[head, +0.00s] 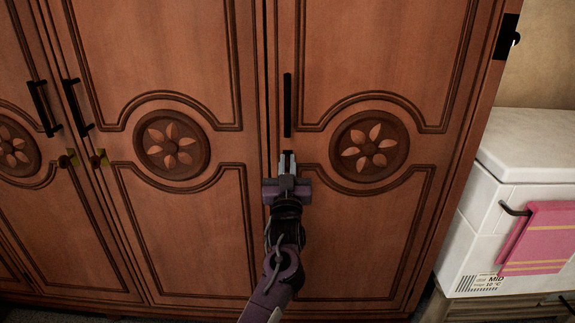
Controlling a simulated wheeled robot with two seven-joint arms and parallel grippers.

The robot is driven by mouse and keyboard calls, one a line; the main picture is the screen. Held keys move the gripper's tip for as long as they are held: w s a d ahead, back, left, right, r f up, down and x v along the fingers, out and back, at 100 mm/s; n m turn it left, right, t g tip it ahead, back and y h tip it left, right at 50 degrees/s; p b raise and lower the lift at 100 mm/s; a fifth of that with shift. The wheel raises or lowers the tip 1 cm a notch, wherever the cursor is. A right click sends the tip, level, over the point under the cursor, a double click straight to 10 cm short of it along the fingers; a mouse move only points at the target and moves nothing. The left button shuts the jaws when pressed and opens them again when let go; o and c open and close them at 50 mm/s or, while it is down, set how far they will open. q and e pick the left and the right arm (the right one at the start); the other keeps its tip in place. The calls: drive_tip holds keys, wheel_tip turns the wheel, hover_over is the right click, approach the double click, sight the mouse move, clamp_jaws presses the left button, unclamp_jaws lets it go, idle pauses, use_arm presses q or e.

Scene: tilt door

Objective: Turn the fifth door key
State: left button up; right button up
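The wardrobe's rightmost visible door (390,55) is brown wood with a carved flower and appears closed. Its black vertical handle (287,105) is near its left edge. My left gripper (287,162) is just below that handle, at the door's left edge. Its two fingers point at the door and are close together. No key shows on this door; the gripper covers the spot where one could be. I cannot tell whether the fingers hold anything. My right gripper is out of view.
A white chest (510,190) with a pink towel (540,240) on a bar stands at the right. A black bracket (506,37) is at the wardrobe's upper right edge.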

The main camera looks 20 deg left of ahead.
use_arm(q)
drive_tip(key=o, duration=0.3)
drive_tip(key=shift+o, duration=0.2)
drive_tip(key=v, duration=0.7)
drive_tip(key=shift+s+d+f, duration=0.15)
drive_tip(key=shift+s, duration=0.2)
